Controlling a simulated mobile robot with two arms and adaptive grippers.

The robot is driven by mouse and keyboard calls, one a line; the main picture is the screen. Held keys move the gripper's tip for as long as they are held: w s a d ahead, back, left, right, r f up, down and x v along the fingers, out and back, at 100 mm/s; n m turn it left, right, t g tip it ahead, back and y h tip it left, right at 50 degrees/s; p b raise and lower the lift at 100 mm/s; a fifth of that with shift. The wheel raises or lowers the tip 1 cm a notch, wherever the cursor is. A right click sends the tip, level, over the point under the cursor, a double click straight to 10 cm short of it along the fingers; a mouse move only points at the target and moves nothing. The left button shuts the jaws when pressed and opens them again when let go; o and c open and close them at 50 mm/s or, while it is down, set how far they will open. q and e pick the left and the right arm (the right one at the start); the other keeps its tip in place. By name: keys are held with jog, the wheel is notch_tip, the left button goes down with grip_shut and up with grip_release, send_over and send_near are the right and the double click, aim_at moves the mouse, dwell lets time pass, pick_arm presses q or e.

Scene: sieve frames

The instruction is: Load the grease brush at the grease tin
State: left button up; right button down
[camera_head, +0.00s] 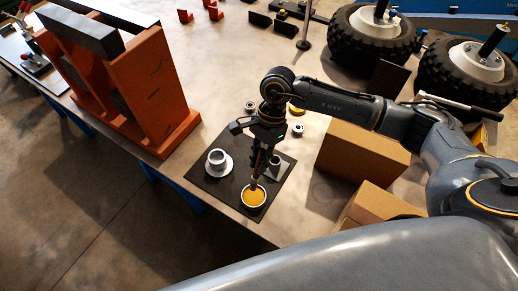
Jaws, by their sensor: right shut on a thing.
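The grease tin (254,197) is a small round open tin with yellow-orange grease, near the front edge of a dark mat (212,181). My right gripper (262,146) is above the mat, pointing down, shut on the grease brush (256,177). The brush is dark and slim, roughly upright, and its lower end is at the grease in the tin. I cannot tell how deep it reaches. The left gripper is not in the view.
A white cup-like part (217,161) stands left on the mat. A large orange frame (150,90) stands at the left. Cardboard boxes (362,155) are at the right, and big tyres (372,35) are at the back right. Small ring parts lie behind the mat.

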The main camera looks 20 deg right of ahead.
jog(key=shift+w+a+f, duration=0.1)
jog(key=shift+f, duration=0.7)
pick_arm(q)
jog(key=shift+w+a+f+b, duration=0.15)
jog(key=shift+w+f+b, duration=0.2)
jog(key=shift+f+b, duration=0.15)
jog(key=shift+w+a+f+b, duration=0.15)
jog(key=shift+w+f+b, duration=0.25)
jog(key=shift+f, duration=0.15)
pick_arm(e)
notch_tip(320, 180, down, 4)
jog(key=shift+f, duration=0.1)
pick_arm(q)
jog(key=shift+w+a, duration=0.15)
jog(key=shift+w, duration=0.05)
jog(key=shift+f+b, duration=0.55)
jog(key=shift+b, duration=0.05)
pick_arm(e)
jog(key=shift+f, duration=0.45)
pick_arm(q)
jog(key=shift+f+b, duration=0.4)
pick_arm(e)
jog(key=shift+f, duration=0.15)
dwell(0.5)
